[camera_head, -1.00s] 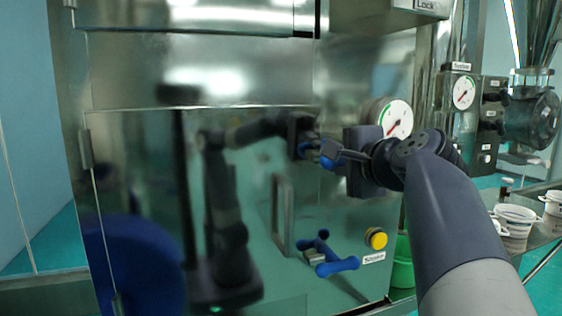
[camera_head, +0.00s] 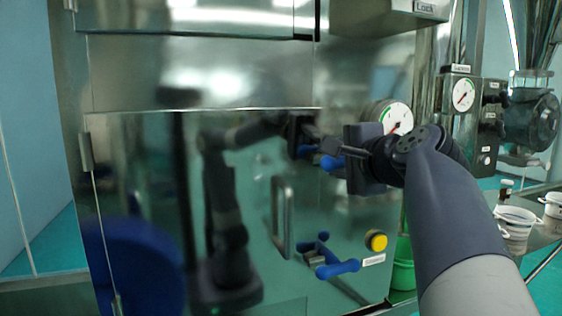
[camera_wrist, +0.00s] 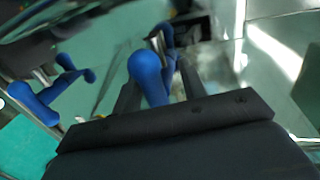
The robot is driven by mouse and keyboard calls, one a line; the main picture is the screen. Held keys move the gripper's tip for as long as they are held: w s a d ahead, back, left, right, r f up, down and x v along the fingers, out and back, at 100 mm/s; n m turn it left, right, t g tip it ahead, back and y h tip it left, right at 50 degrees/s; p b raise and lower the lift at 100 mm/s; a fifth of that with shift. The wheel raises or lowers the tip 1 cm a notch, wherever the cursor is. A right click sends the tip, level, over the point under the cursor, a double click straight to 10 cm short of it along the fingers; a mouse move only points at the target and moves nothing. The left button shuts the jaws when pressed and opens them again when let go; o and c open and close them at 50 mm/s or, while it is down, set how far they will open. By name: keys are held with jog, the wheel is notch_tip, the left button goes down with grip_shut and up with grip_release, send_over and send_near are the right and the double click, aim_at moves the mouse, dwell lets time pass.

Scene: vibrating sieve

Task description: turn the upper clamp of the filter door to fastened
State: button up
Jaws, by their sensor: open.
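The upper clamp (camera_head: 332,163) of the filter door (camera_head: 240,190) has a blue handle and sits at the door's right side, partly hidden by my gripper. In the wrist view, its round blue knob (camera_wrist: 146,68) and shaft lie between my two dark fingers. My gripper (camera_wrist: 157,82) is open around the handle; I cannot tell whether a finger touches it. In the head view, my gripper (camera_head: 340,150) reaches in from the right. The lower clamp (camera_head: 338,268), also blue, sits below; it also shows at the left of the wrist view (camera_wrist: 38,104).
A vertical door handle (camera_head: 289,217) stands left of the clamps. A yellow button (camera_head: 376,240) and a pressure gauge (camera_head: 397,118) are close to my arm. The shiny door mirrors my arm. White tubs (camera_head: 515,222) stand at the right.

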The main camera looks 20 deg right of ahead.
jog(key=o, duration=0.9)
jog(key=r+p, duration=0.1)
jog(key=r, duration=0.8)
jog(key=shift+s+a+p, duration=0.1)
jog(key=shift+a+p, duration=0.1)
jog(key=shift+p, duration=0.2)
jog(key=shift+s+r, duration=0.1)
jog(key=shift+r, duration=0.45)
jog(key=shift+g, duration=0.6)
jog(key=f, duration=0.3)
jog(key=w+f, duration=0.1)
jog(key=f, duration=0.1)
jog(key=shift+d+f, duration=0.1)
jog(key=shift+d, duration=0.05)
jog(key=shift+s, duration=0.5)
jog(key=shift+c, duration=0.8)
jog(key=shift+s, duration=0.75)
jog(key=c, duration=0.7)
jog(key=shift+s+d+r, duration=0.15)
jog(key=shift+s+d, duration=0.2)
jog(key=shift+s, duration=1.25)
jog(key=shift+s+d+r, duration=0.15)
jog(key=shift+s+d, duration=0.15)
jog(key=shift+s, duration=1.25)
jog(key=shift+s+d+r, duration=0.15)
jog(key=shift+s+d, duration=0.2)
jog(key=shift+s, duration=1.25)
jog(key=shift+c, duration=0.2)
